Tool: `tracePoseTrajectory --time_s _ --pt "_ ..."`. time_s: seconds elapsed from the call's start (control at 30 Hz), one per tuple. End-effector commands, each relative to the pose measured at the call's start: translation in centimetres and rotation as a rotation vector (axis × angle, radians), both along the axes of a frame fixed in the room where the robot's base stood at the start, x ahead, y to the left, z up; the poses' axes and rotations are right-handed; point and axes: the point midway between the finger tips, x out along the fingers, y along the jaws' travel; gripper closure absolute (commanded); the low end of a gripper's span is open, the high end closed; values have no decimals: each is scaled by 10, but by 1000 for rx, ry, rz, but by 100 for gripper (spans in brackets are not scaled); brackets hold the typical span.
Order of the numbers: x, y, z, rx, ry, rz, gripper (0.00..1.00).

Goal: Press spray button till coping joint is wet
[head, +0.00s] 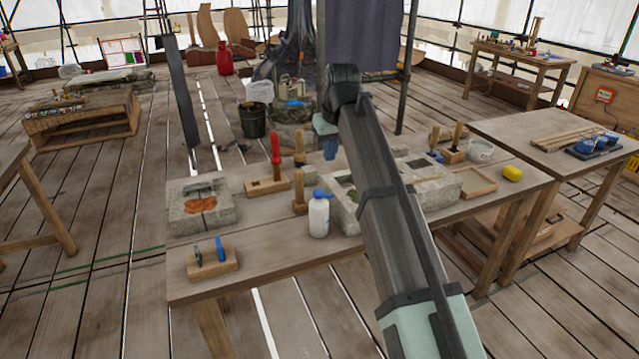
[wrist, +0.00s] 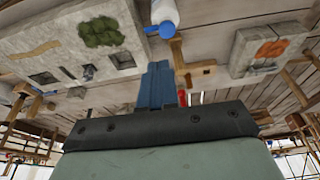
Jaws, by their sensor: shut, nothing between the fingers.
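A white spray bottle (head: 319,216) with a blue top stands upright on the wooden table, near its front edge. In the wrist view the bottle (wrist: 165,12) is beyond my fingertips, its blue top (wrist: 166,30) apart from them. My gripper (head: 330,150) hangs above the table, behind and above the bottle; its blue fingers (wrist: 159,68) are shut and empty. A pale stone block (wrist: 75,55) with a green mossy patch and dark recesses lies beside the bottle; in the head view my arm partly covers this stone (head: 345,215). I cannot tell wet from dry on it.
A stone with an orange patch (head: 203,204) lies at the table's left. A holder with a red-handled tool (head: 276,160) and a wooden mallet (head: 300,190) stand behind the bottle. A small rack with blue tools (head: 212,262) is at front left. A yellow sponge (head: 512,173) lies right.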

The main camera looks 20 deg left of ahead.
Motion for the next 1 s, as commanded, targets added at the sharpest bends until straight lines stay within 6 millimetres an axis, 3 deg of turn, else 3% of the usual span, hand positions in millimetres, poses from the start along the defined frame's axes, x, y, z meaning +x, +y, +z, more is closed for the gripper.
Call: tracePoseTrajectory --time_s 0.2,0.6,0.77,1.0 --pt "-7 14 21 5 -8 24 100" --pt "-7 14 20 5 -8 25 100" --pt "-5 16 9 4 -6 26 100" --pt "2 23 -27 3 -6 25 100"
